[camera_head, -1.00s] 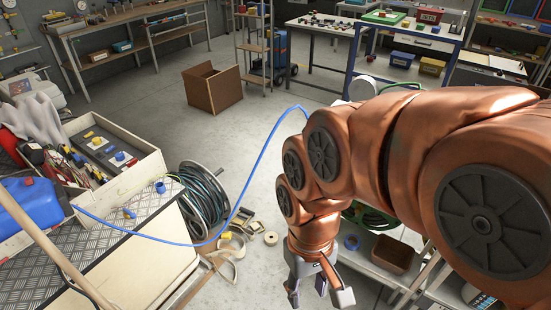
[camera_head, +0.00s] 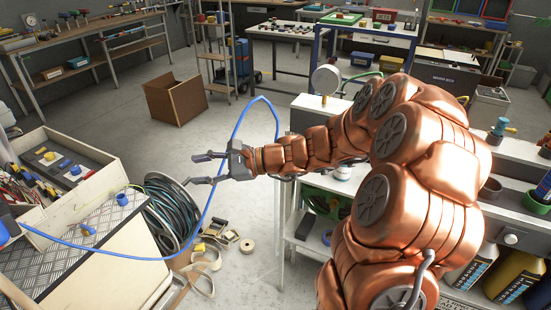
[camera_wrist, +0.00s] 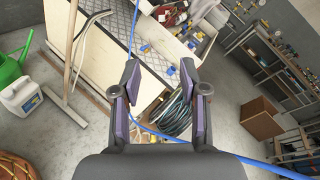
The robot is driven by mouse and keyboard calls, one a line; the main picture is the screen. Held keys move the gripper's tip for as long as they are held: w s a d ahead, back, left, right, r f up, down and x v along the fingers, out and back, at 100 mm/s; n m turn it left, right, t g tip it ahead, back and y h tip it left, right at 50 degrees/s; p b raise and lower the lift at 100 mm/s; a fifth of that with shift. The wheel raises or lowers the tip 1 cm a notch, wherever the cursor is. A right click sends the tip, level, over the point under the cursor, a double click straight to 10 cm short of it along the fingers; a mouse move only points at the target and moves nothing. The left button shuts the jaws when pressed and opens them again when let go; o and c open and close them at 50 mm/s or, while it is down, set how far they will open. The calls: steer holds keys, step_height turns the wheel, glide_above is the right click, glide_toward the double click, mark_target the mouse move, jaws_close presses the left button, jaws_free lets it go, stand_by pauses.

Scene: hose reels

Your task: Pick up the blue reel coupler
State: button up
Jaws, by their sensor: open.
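Two small blue fittings lie on the checker-plate bench top (camera_head: 72,262). One is an upright blue cylinder (camera_head: 122,198) near the bench edge by the hose reel (camera_head: 178,215). The other is a blue and yellow piece (camera_head: 88,230) to its left. I cannot tell which one is the reel coupler. A small blue piece (camera_wrist: 170,71) also shows between the fingertips in the wrist view, beyond them. My gripper (camera_head: 200,169) is open and empty, right of the upright cylinder and apart from it. It points left, toward the bench; its two fingers also show in the wrist view (camera_wrist: 160,70).
A blue hose (camera_head: 213,178) arches near my gripper and runs across the bench. A cream tray (camera_head: 112,176) of tools and fittings stands on the bench. Straps and a tape roll (camera_head: 247,246) lie on the floor. A cardboard box (camera_head: 176,100) stands behind; the floor between is open.

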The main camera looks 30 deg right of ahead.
steer(key=w+d+f+m+t+h+b, duration=0.1)
steer(key=w+d+f+m+t+h, duration=0.15)
steer(key=d+m, duration=0.45)
steer(key=w+d+f+m+t+h+b, duration=0.1)
steer(key=w+d+f+m+t+h, duration=0.2)
steer(key=d, duration=0.7)
steer(key=m+t+h, duration=0.4)
steer(key=m+h, duration=0.1)
steer(key=m, duration=0.1)
glide_toward(276, 139)
steer(key=shift+w+d+g+b, duration=0.1)
steer(key=shift+w+g+b, duration=0.2)
steer(key=shift+w, duration=0.95)
steer(key=shift+w+r+p, duration=0.1)
steer(key=shift+w+p, duration=0.25)
steer(key=shift+w, duration=1)
steer(key=shift+w+a+p, duration=0.25)
steer(key=shift+w+p, duration=0.05)
steer(key=shift+w, duration=0.5)
steer(key=shift+w+a+p, duration=0.25)
steer(key=shift+w, duration=0.55)
steer(key=shift+w+a+p, duration=0.25)
steer(key=shift+w+p, duration=0.05)
steer(key=shift+w, duration=0.5)
jaws_close()
